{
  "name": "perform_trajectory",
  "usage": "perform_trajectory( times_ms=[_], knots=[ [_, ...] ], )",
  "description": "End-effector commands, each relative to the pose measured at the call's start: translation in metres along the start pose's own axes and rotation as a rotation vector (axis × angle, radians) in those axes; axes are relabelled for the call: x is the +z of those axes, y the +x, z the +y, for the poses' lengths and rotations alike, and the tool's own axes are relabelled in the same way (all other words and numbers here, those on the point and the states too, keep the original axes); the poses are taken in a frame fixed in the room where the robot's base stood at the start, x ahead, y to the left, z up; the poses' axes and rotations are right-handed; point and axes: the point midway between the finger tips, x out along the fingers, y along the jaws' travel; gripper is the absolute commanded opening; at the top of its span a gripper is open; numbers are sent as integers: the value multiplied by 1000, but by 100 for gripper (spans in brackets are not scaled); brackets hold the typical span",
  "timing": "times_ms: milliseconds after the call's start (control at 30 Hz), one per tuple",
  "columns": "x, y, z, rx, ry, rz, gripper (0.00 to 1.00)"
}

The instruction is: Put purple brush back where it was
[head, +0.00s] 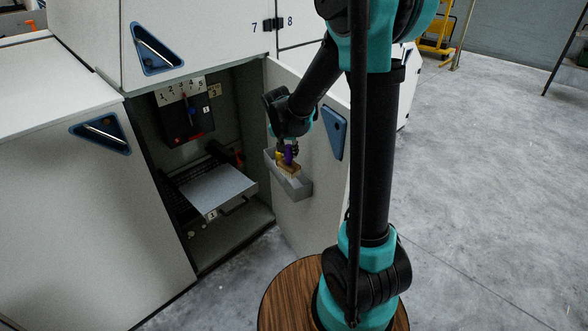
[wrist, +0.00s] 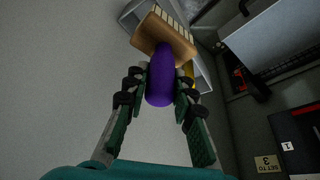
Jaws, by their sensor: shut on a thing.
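The purple brush has a purple handle (wrist: 161,78), a wooden block (wrist: 163,38) and pale bristles. My gripper (wrist: 160,88) is shut on its handle. In the head view the brush (head: 289,156) points downward at the grey holder (head: 298,187) on the inner face of the open cabinet door. Its wooden block is at or just above the holder's opening; I cannot tell whether it touches. The holder also shows behind the brush in the wrist view (wrist: 205,77). Something yellow (wrist: 188,69), mostly hidden by the brush and finger, is beside the handle.
The open door (head: 309,221) carries a blue handle plate (head: 334,133). Clear floor (head: 480,190) lies to the right.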

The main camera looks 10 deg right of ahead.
Motion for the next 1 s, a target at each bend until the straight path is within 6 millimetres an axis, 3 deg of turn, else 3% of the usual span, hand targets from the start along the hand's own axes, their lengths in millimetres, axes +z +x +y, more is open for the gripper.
perform_trajectory(
  times_ms=[300, 600, 1000],
  knots=[
    [-58, 24, -1, 0, 2, 0, 0],
    [-32, 77, -1, -1, 0, 0, 0],
    [-17, 114, -1, 0, 0, 0, 0]
  ],
)
